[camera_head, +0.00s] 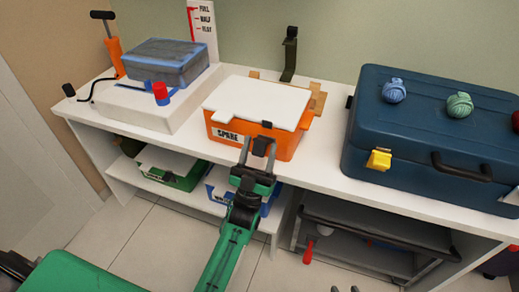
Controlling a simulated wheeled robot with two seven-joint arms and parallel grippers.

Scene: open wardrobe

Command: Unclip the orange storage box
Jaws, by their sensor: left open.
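The orange storage box (287,148) stands on the white shelf top at the middle of the head view. It has a white lid (262,100) and a white label reading SPARE. A dark clip (264,146) sits on its front face. My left gripper (258,152) is open at the box front, its fingers on either side of the clip. I cannot tell whether they touch it. Only what look like the tips of my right gripper (347,289) show at the bottom edge.
A large dark blue case (430,125) with a yellow latch stands at right. Boxes and a dark rack (375,225) fill the space below.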

